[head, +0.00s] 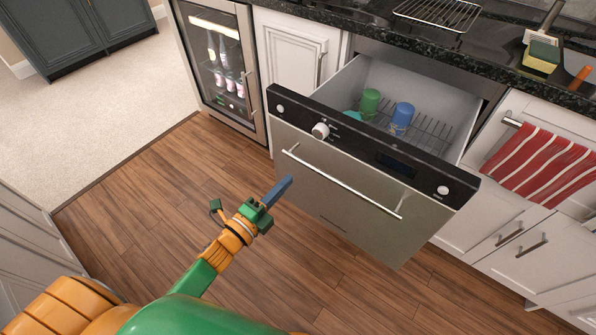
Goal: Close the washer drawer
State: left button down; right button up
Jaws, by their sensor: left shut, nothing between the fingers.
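The washer drawer (335,197) has a steel front with a black control strip and a long bar handle (340,182). It is pulled out from the cabinet under the counter, and its inside shows. A green cup (370,103) and a blue cup (402,116) stand on the wire rack (428,136) in it, with a teal item partly hidden behind the front. My left gripper (284,186) is shut and empty. In the picture its tip lies just left of the drawer front, near the handle's left end; I cannot tell whether it touches. My right gripper is not in view.
A glass-door fridge (222,70) and a white cabinet (293,62) stand left of the drawer. A striped red towel (540,160) hangs at the right. The wood floor (150,195) in front is clear.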

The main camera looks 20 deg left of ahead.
aim_at(298, 170)
pick_arm(q)
jog(key=x, duration=0.5)
jog(key=shift+w+d, duration=0.1)
jog(key=shift+w, duration=0.25)
jog(key=shift+w, duration=0.1)
